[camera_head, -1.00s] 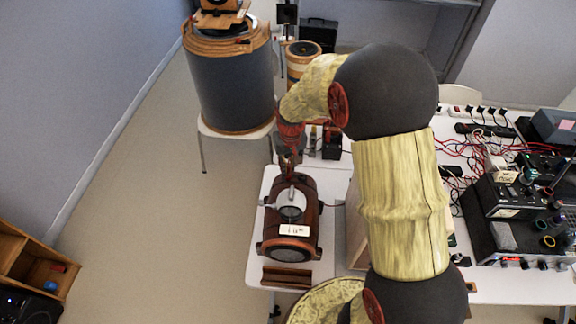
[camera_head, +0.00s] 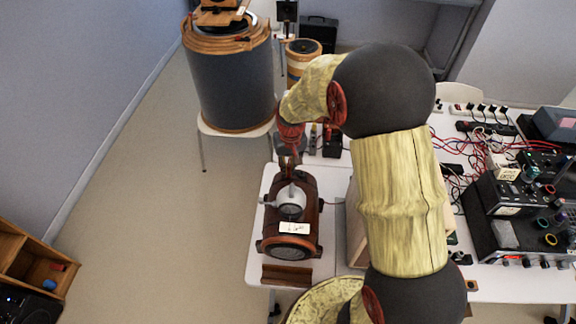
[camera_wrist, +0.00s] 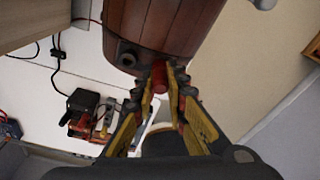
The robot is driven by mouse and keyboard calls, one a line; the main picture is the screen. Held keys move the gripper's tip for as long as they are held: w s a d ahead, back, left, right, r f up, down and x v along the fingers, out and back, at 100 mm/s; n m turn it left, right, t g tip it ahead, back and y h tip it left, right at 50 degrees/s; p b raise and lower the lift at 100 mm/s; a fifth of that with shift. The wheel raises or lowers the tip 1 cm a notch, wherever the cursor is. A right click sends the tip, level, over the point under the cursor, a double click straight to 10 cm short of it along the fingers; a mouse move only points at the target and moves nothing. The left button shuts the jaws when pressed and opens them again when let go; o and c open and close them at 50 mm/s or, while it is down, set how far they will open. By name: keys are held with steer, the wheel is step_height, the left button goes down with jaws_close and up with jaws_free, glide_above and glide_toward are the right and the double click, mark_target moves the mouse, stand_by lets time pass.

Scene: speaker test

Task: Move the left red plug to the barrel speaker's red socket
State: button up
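The barrel speaker (camera_head: 303,188), dark reddish wood with a pale label on its front end, lies on a white table. Its rounded wooden body also shows at the top of the wrist view (camera_wrist: 178,25). My gripper (camera_head: 290,168) is at the speaker's far end. In the wrist view, my gripper's fingertips (camera_wrist: 162,74) are closed around a red plug (camera_wrist: 159,80), which lies close to the barrel's lower edge. A dark round socket (camera_wrist: 126,56) shows left of the plug. I cannot make out a red socket, or tell whether the plug is in one.
A pale wooden box (camera_head: 354,222) stands right of the speaker. A small black device (camera_wrist: 88,103) with a cable lies on the white surface below. A large grey drum (camera_head: 236,88) stands behind left. Electronics and red wires crowd the right table.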

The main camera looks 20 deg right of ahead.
steer(key=o, duration=0.5)
steer(key=shift+r, duration=0.15)
steer(key=shift+r+p, duration=2.4)
steer(key=shift+r, duration=1.25)
